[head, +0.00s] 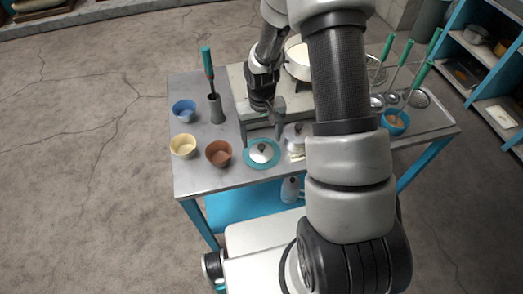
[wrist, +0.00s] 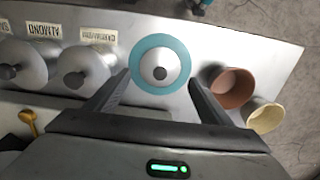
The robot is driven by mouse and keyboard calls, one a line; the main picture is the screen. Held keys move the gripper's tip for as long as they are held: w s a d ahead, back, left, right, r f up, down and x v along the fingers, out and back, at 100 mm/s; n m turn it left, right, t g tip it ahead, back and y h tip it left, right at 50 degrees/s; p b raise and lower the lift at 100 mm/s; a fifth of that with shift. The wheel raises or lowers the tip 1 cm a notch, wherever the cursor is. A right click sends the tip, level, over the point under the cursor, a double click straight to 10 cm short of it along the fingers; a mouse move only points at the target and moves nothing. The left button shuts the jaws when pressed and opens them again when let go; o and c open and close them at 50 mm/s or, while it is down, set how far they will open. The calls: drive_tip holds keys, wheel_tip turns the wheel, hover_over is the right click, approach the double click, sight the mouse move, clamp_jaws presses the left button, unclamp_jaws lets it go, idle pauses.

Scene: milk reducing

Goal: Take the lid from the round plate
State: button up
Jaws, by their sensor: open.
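A silver domed lid (head: 262,150) with a dark knob lies on a round teal-rimmed plate (head: 247,159) near the table's front edge. In the wrist view the lid (wrist: 173,62) and the plate's teal rim (wrist: 138,62) show just beyond and between my fingers. My gripper (wrist: 157,85) is open and empty, with one finger on each side of the view. In the head view my gripper (head: 277,128) is above the table, behind the plate; its fingertips are small and partly hidden there.
A brown cup (head: 219,153), a cream cup (head: 183,146) and a blue cup (head: 184,110) stand left of the plate. A grey holder (head: 216,108) carries a green-handled tool. Lidded silver containers with labels, one reading ALMOND (wrist: 24,62), stand beside the plate. A white pot (head: 298,62) is farther back.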

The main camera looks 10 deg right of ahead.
sight(262, 147)
wheel_tip(262, 147, down, 5)
drive_tip(key=shift+f, duration=0.1)
drive_tip(key=c, duration=1.3)
drive_tip(key=shift+s, duration=0.1)
drive_tip(key=shift+s, duration=0.1)
drive_tip(key=shift+c, duration=0.2)
